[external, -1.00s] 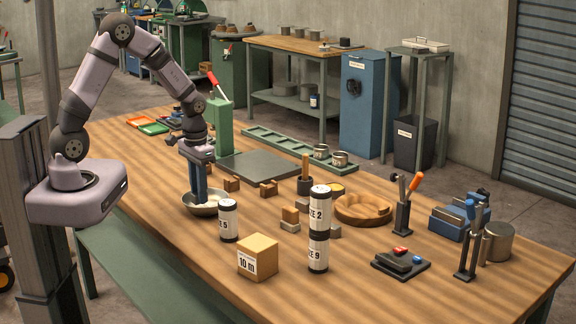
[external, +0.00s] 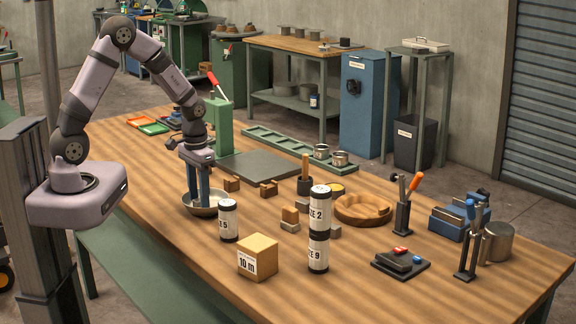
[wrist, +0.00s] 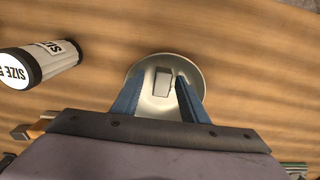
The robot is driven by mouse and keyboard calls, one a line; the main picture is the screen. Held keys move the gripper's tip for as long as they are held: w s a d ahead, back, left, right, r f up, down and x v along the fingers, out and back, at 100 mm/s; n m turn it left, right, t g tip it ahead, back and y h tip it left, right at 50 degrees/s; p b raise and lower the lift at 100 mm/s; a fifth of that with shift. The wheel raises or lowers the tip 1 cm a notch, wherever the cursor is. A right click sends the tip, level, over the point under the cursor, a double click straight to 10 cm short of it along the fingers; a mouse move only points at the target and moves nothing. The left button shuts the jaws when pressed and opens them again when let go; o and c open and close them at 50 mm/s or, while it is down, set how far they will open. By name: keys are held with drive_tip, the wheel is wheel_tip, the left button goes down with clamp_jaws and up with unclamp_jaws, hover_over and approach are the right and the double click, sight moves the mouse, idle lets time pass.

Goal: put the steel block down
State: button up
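The steel block (wrist: 162,81) is a small grey block lying inside the shallow metal bowl (wrist: 161,59). In the wrist view it sits between the two blue fingers of my gripper (external: 198,198), with a gap on each side. My gripper is open and points down, its fingertips low in the bowl. In the external view the bowl (external: 207,211) stands on the wooden bench, and the block cannot be made out there behind the fingers and rim.
A white can marked 5 (external: 228,221) stands close to the right of the bowl. A cardboard box (external: 257,257) and two stacked cans (external: 319,228) are nearer the front. Small wooden blocks (external: 232,184) lie behind the bowl. The bench left of the bowl is clear.

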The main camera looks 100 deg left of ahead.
drive_tip(key=shift+r+p, duration=0.45)
drive_tip(key=shift+r, duration=0.25)
wheel_tip(320, 180, up, 12)
drive_tip(key=b, duration=0.2)
drive_tip(key=s+d+f+m, duration=0.1)
drive_tip(key=d+f+m, duration=0.1)
drive_tip(key=d, duration=0.6)
drive_tip(key=s+d+f+m, duration=0.2)
drive_tip(key=d+f+m, duration=0.1)
drive_tip(key=d, duration=0.5)
drive_tip(key=s+d+f+m, duration=0.1)
drive_tip(key=d+m, duration=0.3)
drive_tip(key=d, duration=0.4)
drive_tip(key=shift+s+f, duration=0.3)
drive_tip(key=shift+f, duration=0.55)
drive_tip(key=shift+o, duration=0.7)
drive_tip(key=shift+a, duration=0.1)
drive_tip(key=shift+r, duration=0.1)
